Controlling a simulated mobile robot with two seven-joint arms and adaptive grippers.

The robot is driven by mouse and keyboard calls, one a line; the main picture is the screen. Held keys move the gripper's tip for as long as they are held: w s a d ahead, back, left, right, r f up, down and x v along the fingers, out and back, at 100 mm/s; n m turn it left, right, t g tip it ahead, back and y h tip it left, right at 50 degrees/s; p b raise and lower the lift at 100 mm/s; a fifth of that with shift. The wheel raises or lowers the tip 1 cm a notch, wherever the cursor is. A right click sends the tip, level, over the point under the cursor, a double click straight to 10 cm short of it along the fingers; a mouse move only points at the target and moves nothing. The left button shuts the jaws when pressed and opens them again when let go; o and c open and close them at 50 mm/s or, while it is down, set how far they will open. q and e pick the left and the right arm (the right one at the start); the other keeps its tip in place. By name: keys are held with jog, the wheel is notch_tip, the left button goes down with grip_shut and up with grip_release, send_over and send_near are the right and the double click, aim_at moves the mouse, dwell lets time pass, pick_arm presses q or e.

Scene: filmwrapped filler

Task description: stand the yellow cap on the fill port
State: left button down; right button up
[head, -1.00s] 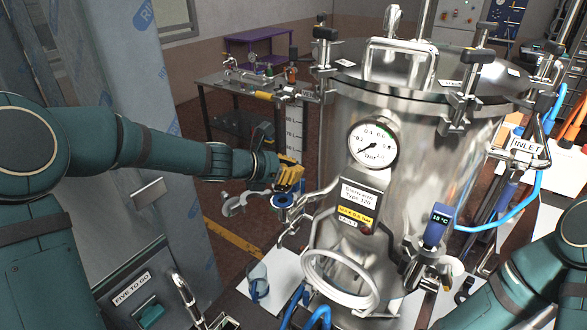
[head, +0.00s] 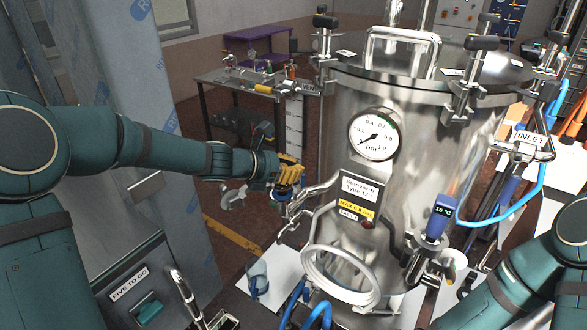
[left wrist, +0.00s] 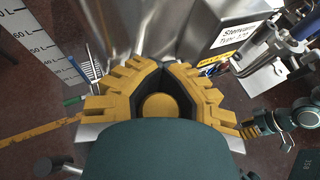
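The yellow cap (left wrist: 159,106) shows as a round yellow face between the dark pads of my left gripper in the left wrist view. The fingers close in on it from both sides and appear to grip it. In the head view my left gripper (head: 288,177) is just over the blue-rimmed fill port (head: 283,193), at the left of the steel vessel. The fingers cover part of the port, and the cap cannot be told apart from the yellow fingers there. Whether cap and port touch is unclear.
The steel vessel (head: 440,150) with its pressure gauge (head: 374,135) stands just right of my left gripper. Its pipe and a white ring handle (head: 341,278) are near. A clear beaker (head: 257,278) stands below. A steel cabinet (head: 125,90) is at the left.

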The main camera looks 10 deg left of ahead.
pick_arm(q)
jog(key=shift+f, duration=0.15)
jog(key=shift+f+b, duration=0.55)
jog(key=shift+b, duration=0.15)
dwell(0.3)
jog(key=shift+f+b, duration=0.4)
jog(key=shift+f, duration=0.05)
jog(key=shift+f, duration=0.1)
dwell(0.5)
jog(key=c, duration=1.1)
grip_release()
jog(key=shift+o, duration=0.2)
jog(key=shift+a, duration=0.1)
jog(key=v, duration=1.2)
